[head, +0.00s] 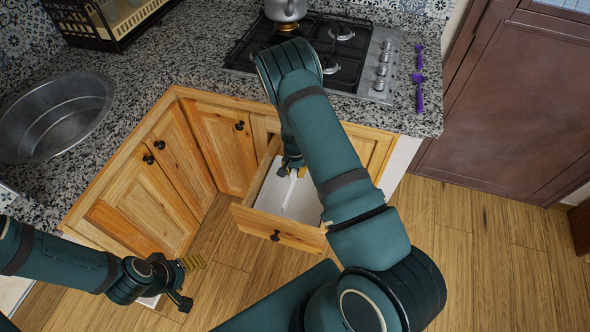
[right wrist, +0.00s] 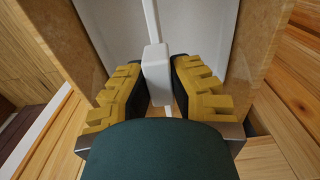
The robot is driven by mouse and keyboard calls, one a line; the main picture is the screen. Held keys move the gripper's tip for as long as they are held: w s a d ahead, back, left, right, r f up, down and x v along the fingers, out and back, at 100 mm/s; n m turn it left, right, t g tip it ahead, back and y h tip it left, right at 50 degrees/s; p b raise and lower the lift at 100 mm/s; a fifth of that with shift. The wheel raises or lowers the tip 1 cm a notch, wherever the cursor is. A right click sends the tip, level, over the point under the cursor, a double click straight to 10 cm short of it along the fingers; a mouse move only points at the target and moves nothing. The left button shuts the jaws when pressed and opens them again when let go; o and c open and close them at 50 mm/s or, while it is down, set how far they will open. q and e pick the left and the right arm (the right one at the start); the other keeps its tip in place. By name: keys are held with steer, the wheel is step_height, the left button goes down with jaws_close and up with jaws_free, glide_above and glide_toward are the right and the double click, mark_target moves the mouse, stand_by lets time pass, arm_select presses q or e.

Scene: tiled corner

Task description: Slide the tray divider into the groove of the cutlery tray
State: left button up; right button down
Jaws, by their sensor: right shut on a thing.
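My right gripper (head: 292,168) is down in the open drawer and also shows in the right wrist view (right wrist: 158,85). It is shut on the white tray divider (right wrist: 155,75), whose block-shaped end sits between the yellow finger pads. A thin white strip runs on from that end, and the divider also shows in the head view (head: 289,193). The white cutlery tray (head: 308,200) lies in the drawer below it and also shows in the right wrist view (right wrist: 205,30). I cannot tell whether the divider is in the groove. My left gripper (head: 188,281) is open and empty, low at the left.
The wooden drawer (head: 282,229) stands pulled out, its sides close around my right gripper. Above are the granite counter (head: 190,70), a hob (head: 345,45) with a kettle (head: 286,10), and purple utensils (head: 419,80). A metal basin (head: 50,115) is at the left.

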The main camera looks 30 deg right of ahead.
mark_target(295, 182)
step_height(295, 182, down, 3)
steer(key=shift+r+b, duration=0.15)
steer(key=shift+b, duration=0.8)
steer(key=shift+f+b, duration=0.8)
steer(key=shift+f, duration=0.2)
steer(key=shift+b, duration=0.3)
steer(key=shift+f+b, duration=1.1)
steer(key=shift+f, duration=0.3)
steer(key=shift+f+b, duration=0.9)
steer(key=shift+f, duration=0.5)
steer(key=c, duration=0.9)
jaws_free()
steer(key=shift+c, duration=0.2)
steer(key=shift+r, duration=0.1)
steer(key=shift+r, duration=0.1)
